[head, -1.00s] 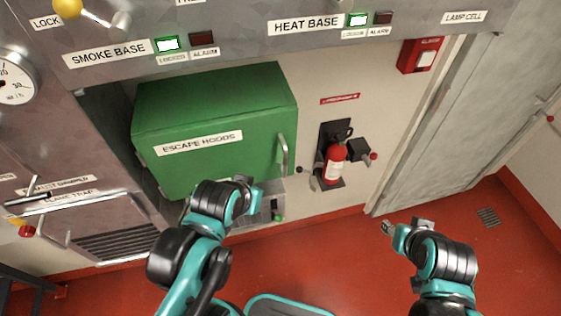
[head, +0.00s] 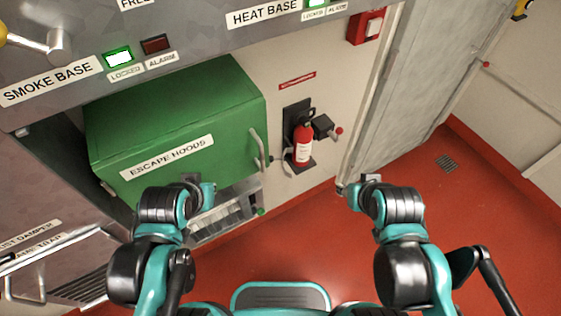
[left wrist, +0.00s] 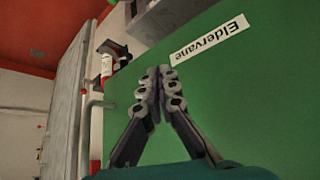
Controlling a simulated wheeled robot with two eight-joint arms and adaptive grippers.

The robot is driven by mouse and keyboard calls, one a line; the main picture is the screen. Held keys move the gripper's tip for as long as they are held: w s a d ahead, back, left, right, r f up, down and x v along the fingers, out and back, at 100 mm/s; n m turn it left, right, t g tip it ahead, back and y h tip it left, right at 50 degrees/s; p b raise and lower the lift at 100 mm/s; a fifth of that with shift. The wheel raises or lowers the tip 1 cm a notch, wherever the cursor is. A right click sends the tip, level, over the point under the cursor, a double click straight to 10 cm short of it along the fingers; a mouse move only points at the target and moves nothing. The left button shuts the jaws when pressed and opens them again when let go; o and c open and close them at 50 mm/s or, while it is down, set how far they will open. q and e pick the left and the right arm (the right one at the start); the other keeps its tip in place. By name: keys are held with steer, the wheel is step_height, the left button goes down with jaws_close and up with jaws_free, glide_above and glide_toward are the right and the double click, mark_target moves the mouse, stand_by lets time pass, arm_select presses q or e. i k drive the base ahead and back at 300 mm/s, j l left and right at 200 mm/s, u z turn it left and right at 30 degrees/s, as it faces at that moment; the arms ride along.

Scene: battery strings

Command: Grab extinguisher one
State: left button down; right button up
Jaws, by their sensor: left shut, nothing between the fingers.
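A red fire extinguisher (head: 303,145) with a white label and black top stands upright on a dark wall bracket (head: 297,117), right of the green cabinet. It shows small and sideways near the top of the left wrist view (left wrist: 108,66). My left gripper (head: 207,190) is in front of the green cabinet, left of the extinguisher and apart from it. In the left wrist view its fingers (left wrist: 158,84) are together and empty. My right gripper (head: 345,191) is below and right of the extinguisher, over the red floor; its fingers are too small to judge.
The green "ESCAPE HOODS" cabinet (head: 175,125) has a handle (head: 257,150) close to the extinguisher. A black box with a red-knobbed lever (head: 324,127) sits just right of it. A grey door (head: 420,85) stands further right. The red floor (head: 285,245) ahead is clear.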

mark_target(303, 136)
steer(key=l+u, duration=0.1)
steer(key=l, duration=0.45)
steer(key=i+l, duration=0.15)
steer(key=l, duration=0.15)
steer(key=i+l, duration=0.1)
steer(key=l, duration=0.2)
steer(key=i+l, duration=0.15)
steer(key=l, duration=0.15)
steer(key=i+l+z, duration=0.15)
steer(key=i+l, duration=0.2)
